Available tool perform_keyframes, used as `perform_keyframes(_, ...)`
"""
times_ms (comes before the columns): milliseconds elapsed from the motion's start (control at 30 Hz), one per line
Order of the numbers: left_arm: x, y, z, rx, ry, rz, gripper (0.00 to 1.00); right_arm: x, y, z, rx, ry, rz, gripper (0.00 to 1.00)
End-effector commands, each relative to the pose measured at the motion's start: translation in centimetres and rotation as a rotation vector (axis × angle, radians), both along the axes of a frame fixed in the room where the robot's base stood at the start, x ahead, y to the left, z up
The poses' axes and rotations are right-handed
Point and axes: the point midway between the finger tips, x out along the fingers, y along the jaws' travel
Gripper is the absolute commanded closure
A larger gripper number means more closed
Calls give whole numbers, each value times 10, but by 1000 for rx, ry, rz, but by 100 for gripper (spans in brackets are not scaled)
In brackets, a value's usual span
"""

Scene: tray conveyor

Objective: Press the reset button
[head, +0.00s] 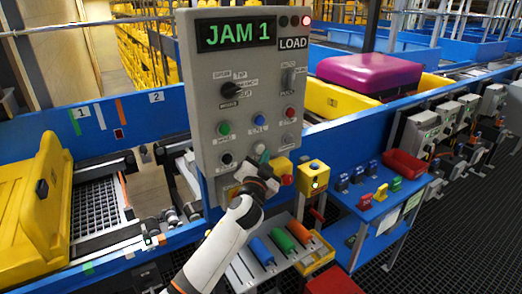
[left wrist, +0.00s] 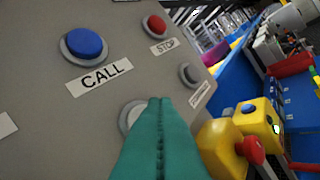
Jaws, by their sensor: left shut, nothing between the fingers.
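The grey control panel (head: 205,75) shows "JAM 1" on its display and a lit red lamp by "LOAD". A pale round button (left wrist: 128,116) sits low on the panel, partly hidden behind my fingers; no label for it shows. I cannot read "reset" on any button. My left gripper (head: 264,157) is at this pale button, its teal fingers shut together and empty. In the left wrist view the fingertips (left wrist: 160,100) overlap the button's right part; I cannot tell whether they touch it. My right gripper is not in view.
Around the fingertips are the blue CALL button (left wrist: 84,45), the red STOP button (left wrist: 155,25) and a grey button (left wrist: 189,74). A yellow box with a red knob (left wrist: 225,145) stands close right. A blue side table (head: 375,195) holds small coloured parts.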

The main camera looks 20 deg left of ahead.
Motion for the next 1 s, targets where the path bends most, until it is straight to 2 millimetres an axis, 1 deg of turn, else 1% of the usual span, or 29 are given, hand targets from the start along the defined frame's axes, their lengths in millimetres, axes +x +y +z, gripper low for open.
perform_keyframes(400,0,0,0,0,0,0,100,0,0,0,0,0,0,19)
perform_keyframes(700,5,7,0,0,0,0,100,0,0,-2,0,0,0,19)
perform_keyframes(1000,5,7,0,0,0,0,100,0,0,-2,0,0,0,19)
